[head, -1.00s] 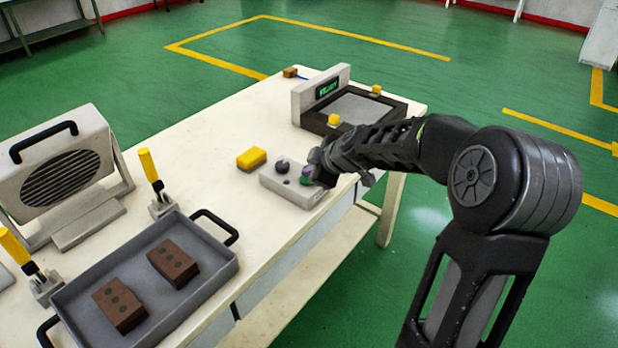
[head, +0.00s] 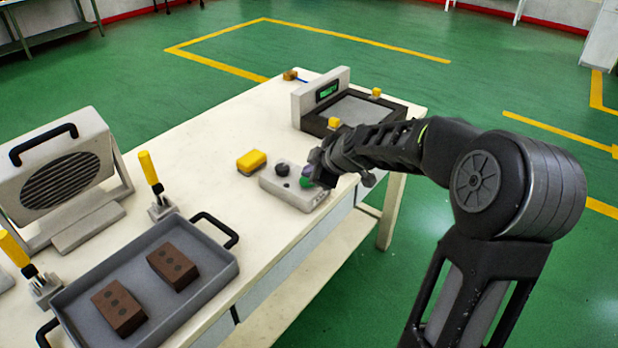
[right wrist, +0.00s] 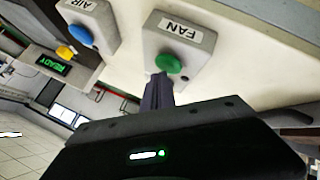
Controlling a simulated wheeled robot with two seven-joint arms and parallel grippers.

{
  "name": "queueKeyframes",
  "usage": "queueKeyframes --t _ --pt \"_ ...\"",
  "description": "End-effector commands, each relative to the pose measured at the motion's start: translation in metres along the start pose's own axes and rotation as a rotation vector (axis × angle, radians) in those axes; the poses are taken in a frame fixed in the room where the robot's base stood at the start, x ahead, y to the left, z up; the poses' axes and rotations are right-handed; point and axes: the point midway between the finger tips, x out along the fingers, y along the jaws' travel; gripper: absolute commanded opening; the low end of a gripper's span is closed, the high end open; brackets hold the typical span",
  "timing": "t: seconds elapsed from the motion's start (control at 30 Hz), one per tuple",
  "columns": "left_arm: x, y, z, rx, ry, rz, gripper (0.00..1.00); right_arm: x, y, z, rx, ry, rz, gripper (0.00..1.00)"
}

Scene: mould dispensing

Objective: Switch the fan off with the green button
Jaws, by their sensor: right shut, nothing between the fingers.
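The green button (right wrist: 169,62) sits on a pale box labelled FAN (right wrist: 187,37) in the right wrist view. In the head view the pale control box (head: 289,196) stands near the table's right edge, its green button (head: 304,183) partly covered by my gripper. My right gripper (right wrist: 158,92) is shut and empty, its fingertips right at the green button. I cannot tell whether they touch or press it. The grey fan (head: 64,178) with a dark grille and black handle stands at the left of the table in the head view. My left gripper is not in view.
A box labelled AIR with a blue button (right wrist: 80,35) is beside the FAN box. A machine with a READY display (head: 328,90) stands behind. A grey tray (head: 190,286) holds brown bricks, near yellow-handled clamps (head: 150,167).

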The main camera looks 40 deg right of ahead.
Motion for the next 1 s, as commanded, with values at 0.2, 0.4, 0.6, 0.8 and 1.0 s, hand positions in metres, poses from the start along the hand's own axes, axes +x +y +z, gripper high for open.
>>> queueKeyframes --t 0.2,0.4,0.6,0.8,1.0 --pt "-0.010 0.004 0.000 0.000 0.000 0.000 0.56 -0.010 0.007 -0.007 0.000 0.001 0.001 0.00" --pt "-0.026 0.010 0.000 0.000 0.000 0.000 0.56 -0.026 0.019 -0.019 -0.001 0.001 0.001 0.00" --pt "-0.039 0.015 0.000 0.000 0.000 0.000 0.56 -0.039 0.029 -0.028 0.000 0.000 0.001 0.00" --pt "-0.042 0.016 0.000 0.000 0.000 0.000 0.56 -0.042 0.031 -0.031 0.001 0.000 0.000 0.00" --pt "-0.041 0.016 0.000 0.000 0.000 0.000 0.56 -0.042 0.030 -0.030 0.000 0.000 0.000 0.00"
